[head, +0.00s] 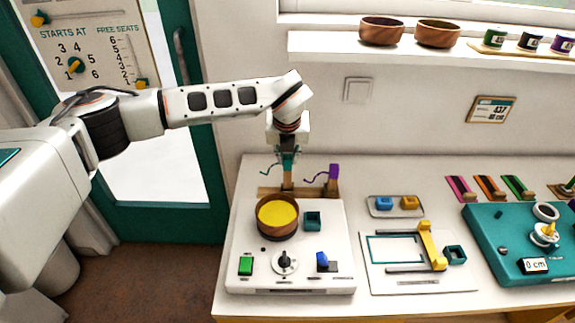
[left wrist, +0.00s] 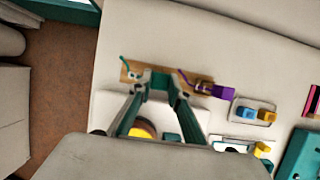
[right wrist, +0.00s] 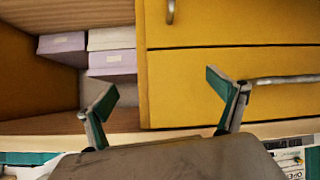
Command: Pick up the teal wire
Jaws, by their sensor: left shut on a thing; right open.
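The teal wire (head: 269,170) is a thin curl left of a wooden post on the rack (head: 265,191) behind the white board. It also shows in the left wrist view (left wrist: 125,63). My left gripper (head: 288,160) points down over that post, its teal fingertips around the wire's grip end. In the left wrist view my left gripper (left wrist: 160,79) is shut on the teal block between its tips. The fingers partly hide that block. The purple wire (head: 318,177) sits on the other post to the right. My right gripper (right wrist: 162,92) is open and empty, before yellow drawers.
The white board (head: 335,240) carries a wooden bowl (head: 277,232) with yellow inside, a green switch, a knob and a blue switch. A small tray (head: 396,213) with blue and yellow blocks lies to the right. A teal device (head: 490,240) stands farther right.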

